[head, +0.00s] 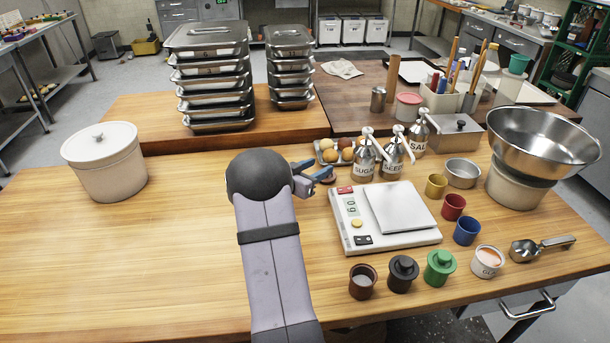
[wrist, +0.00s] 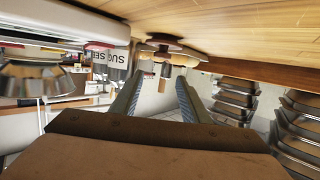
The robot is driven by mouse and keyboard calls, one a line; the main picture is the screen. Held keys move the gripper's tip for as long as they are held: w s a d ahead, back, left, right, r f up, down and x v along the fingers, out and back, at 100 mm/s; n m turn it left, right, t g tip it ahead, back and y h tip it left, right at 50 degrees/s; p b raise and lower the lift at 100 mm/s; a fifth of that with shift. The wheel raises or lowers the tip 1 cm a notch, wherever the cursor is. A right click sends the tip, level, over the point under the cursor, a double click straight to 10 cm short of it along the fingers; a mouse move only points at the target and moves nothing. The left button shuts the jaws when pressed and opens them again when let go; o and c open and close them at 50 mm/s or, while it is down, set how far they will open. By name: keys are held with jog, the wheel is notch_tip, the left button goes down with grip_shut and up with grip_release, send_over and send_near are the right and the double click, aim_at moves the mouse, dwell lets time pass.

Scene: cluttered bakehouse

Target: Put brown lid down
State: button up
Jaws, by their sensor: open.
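The brown lid (head: 328,181) lies on the wooden table just left of the scale, partly hidden by my gripper in the head view. The wrist view, which looks upside down, shows the lid (wrist: 176,43) flat on the tabletop with its knob pointing away from the table. My gripper (head: 318,169) is open, its blue-grey fingers beside and a little above the lid. In the wrist view the gripper (wrist: 160,80) has nothing between its fingertips. The brown cup (head: 363,284) stands lidless at the front, below the scale.
The white scale (head: 404,207) is close on the right. The sugar dispenser (head: 366,156), other dispensers and an egg tray (head: 328,155) stand behind. The table's left front is clear.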

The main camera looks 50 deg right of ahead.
jog(key=shift+v, duration=3.05)
